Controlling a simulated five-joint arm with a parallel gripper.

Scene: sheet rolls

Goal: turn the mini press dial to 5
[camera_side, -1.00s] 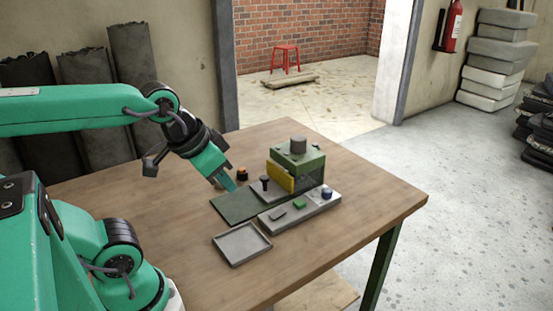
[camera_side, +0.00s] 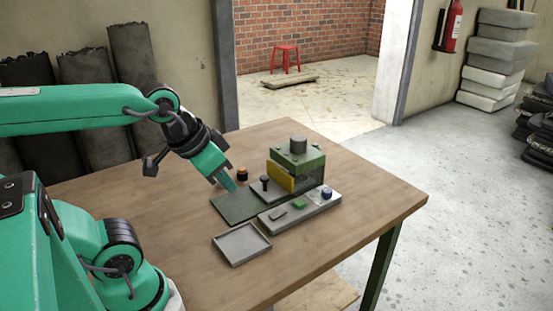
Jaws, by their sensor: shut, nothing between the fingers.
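The mini press (camera_side: 305,168) is a green block with a grey cylinder on top and a yellow plate on its left side. In front of it is a light grey control strip (camera_side: 290,218) with a dark piece, a green piece (camera_side: 299,204) and a blue round knob (camera_side: 327,193), which looks like the dial. The dial's setting is too small to read. My gripper (camera_side: 229,184) is shut and empty, tilted down over the dark green mat (camera_side: 238,207), left of the press and apart from the knob.
A black-topped post (camera_side: 265,182) stands between my gripper and the press. An orange and black button (camera_side: 242,173) sits behind the mat. A shallow grey tray (camera_side: 241,244) lies at the front. The table's right side (camera_side: 385,195) is clear.

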